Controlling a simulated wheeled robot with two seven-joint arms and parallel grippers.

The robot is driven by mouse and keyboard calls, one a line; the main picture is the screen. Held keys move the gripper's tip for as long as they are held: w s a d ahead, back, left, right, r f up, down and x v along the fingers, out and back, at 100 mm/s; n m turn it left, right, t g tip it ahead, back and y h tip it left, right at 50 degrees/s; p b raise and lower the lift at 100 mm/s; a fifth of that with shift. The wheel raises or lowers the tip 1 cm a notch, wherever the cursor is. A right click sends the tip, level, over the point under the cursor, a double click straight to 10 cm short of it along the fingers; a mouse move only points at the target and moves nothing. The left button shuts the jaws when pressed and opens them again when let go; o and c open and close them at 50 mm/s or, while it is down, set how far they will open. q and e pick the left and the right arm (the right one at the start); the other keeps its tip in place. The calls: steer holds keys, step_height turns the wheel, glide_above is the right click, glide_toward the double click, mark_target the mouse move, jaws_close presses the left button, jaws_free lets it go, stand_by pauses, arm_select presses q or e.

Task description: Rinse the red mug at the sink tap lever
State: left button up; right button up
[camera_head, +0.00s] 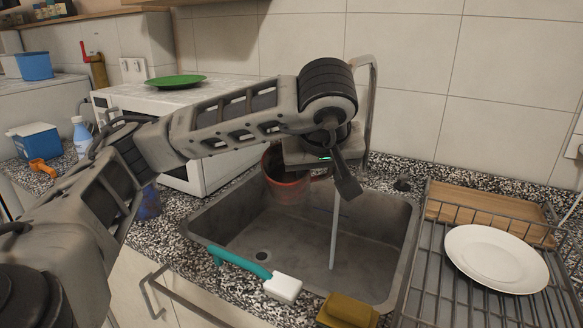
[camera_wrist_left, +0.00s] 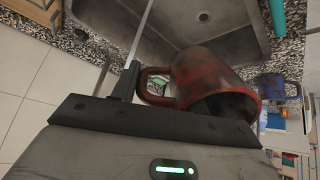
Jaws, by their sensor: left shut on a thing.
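The red mug (camera_head: 289,190), dark-stained, hangs over the left back part of the sink (camera_head: 398,225). My left gripper (camera_head: 335,178) is shut on it at the handle side. In the left wrist view, the stained mug (camera_wrist_left: 216,72) and its handle (camera_wrist_left: 146,86) show beside a dark finger. A thin water stream (camera_head: 334,232) falls into the basin to the right of the mug, apart from it. The tap (camera_head: 372,75) rises behind my gripper, which covers much of it. I cannot make out the tap lever for certain. My right gripper is not in view.
A teal-handled brush (camera_head: 240,263) and a yellow sponge (camera_head: 346,311) lie on the sink's front edge. A dish rack (camera_head: 418,268) with a white plate (camera_head: 496,259) stands right. A microwave (camera_head: 183,112) with a green plate (camera_head: 175,81) stands behind my left arm. The basin's middle is clear.

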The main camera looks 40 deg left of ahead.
arm_select(q)
steer(key=a+r+n, duration=0.1)
steer(key=a+r, duration=0.1)
steer(key=a, duration=0.1)
steer(key=a+r+n, duration=0.1)
steer(key=a, duration=0.1)
steer(key=shift+s+n+t+y+b, duration=0.3)
steer(key=shift+s+t+y+b, duration=0.1)
steer(key=shift+w+a, duration=0.1)
steer(key=shift+w, duration=0.05)
steer(key=shift+w+f, duration=0.15)
steer(key=shift+w, duration=0.8)
steer(key=shift+w+f, duration=0.1)
steer(key=shift+w, duration=0.8)
steer(key=w, duration=0.2)
steer(key=w+f, duration=0.1)
steer(key=w, duration=0.2)
steer(key=shift+w+f+p, duration=0.1)
steer(key=shift+w+p, duration=0.2)
steer(key=shift+p, duration=0.1)
steer(key=shift+w+d+f+p, duration=0.1)
steer(key=shift+w+f+p, duration=0.15)
steer(key=shift+w+p, duration=0.6)
steer(key=shift+w+d+f+p, duration=0.1)
steer(key=shift+w+f+p, duration=0.1)
steer(key=shift+w, duration=1.2)
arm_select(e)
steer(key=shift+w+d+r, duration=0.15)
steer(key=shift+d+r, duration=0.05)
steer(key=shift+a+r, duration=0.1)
